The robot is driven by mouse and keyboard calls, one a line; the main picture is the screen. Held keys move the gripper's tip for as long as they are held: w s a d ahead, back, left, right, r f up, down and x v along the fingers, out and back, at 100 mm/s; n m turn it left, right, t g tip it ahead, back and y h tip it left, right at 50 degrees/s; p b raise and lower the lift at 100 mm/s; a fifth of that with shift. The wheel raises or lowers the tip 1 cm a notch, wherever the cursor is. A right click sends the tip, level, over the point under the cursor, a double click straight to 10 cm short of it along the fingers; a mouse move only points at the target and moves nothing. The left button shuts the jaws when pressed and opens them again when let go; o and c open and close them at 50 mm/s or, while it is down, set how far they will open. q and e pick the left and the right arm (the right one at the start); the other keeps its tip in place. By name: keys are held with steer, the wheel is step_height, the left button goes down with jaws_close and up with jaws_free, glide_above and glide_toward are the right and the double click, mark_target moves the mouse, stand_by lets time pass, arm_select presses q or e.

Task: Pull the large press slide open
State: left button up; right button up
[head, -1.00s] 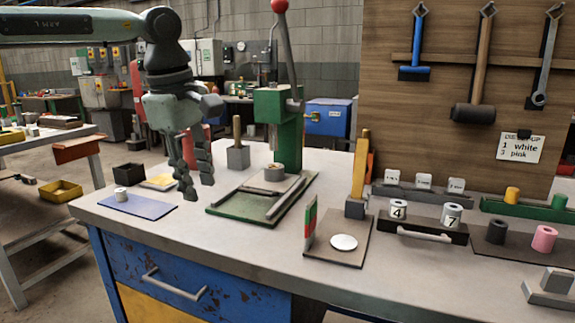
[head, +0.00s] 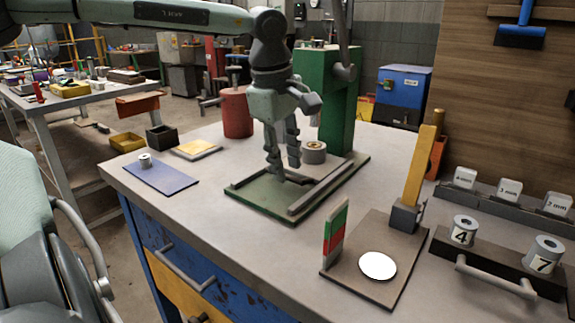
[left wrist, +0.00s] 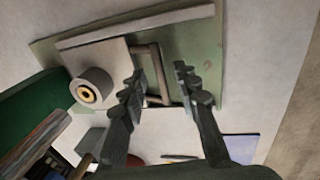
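The large press (head: 340,100) is a green column on a green base plate (head: 262,204) with grey side rails. Its slide (left wrist: 95,55) is a pale plate carrying a grey ring-like cylinder (head: 314,152) with a brass-coloured centre. The slide's bar handle (left wrist: 152,72) shows in the left wrist view between my left fingers; whether they touch it I cannot tell. My left gripper (head: 285,168) points down over the base plate, its two fingers apart, and hides part of the slide in the head view. My right gripper is not in view.
A blue mat (head: 162,178) with a small cylinder lies left of the press. A red cylinder (head: 237,112) stands behind. A small fixture board (head: 352,282) with an upright yellow lever (head: 418,170) stands at the right. Bare bench top lies in front of the base plate.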

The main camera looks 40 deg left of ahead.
arm_select(q)
steer(key=shift+w+f, duration=0.15)
steer(key=shift+f, duration=0.45)
jaws_close()
